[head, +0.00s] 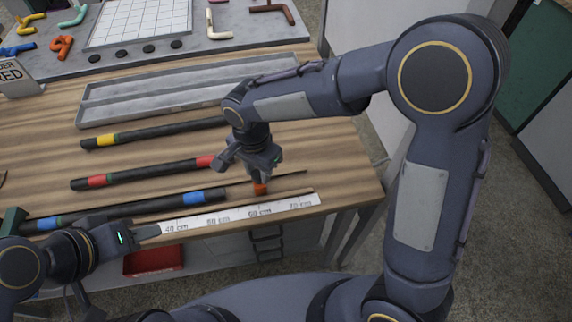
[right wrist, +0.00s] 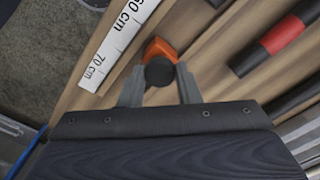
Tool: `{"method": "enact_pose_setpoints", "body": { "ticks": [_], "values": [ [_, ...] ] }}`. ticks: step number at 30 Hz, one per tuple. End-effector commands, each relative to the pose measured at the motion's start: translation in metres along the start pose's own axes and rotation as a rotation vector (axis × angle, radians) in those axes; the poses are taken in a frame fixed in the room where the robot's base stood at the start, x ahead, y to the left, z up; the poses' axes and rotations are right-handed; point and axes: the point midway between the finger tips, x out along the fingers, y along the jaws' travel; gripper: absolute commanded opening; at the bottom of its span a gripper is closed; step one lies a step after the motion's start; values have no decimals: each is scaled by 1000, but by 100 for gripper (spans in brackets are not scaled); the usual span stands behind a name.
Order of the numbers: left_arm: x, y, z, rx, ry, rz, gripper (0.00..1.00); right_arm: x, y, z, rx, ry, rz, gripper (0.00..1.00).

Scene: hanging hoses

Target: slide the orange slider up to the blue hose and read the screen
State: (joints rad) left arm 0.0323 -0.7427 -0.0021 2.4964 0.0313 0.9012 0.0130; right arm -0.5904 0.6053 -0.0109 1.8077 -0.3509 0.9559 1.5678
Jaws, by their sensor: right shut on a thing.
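The orange slider (head: 260,188) sits at the white ruler (head: 284,206), near the 60 cm mark. My right gripper (head: 258,174) comes down on it from above. In the right wrist view the orange slider (right wrist: 160,47) shows with its dark round knob between my right fingers (right wrist: 159,88), which are shut on it. The blue hose (head: 130,210) is black with blue bands and lies behind the ruler. Its right end is left of the slider, with a gap between. My left gripper (head: 148,231) is at the ruler's left end; its opening is unclear. I see no screen.
A black hose with red bands (head: 140,174) and one with a yellow band (head: 160,132) lie further back. A grey tray (head: 120,113) lies behind them. A sign (head: 14,78) stands at the left. A red bin (head: 153,262) is below the table's front edge.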

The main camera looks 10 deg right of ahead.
Motion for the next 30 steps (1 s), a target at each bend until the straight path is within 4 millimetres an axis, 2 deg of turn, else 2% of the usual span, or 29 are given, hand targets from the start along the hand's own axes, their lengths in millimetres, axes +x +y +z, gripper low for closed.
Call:
{"method": "enact_pose_setpoints", "body": {
  "ticks": [3,10,16,26,27,30],
  "values": [
    [1,0,0,0,0,0,36,0,-22,23,-5,1,-2,0],
    [0,0,0,0,0,0,36,0,-49,49,-1,0,-1,0],
    [0,0,0,0,0,0,36,-1,-58,58,0,-1,-2,0],
    [0,0,0,0,0,0,36,-1,-60,60,0,-4,-8,0],
    [0,0,0,0,0,0,36,-1,-60,60,-1,-4,-9,34],
    [0,0,0,0,0,0,36,-1,-60,60,-1,-4,-8,47]
  ]
}}
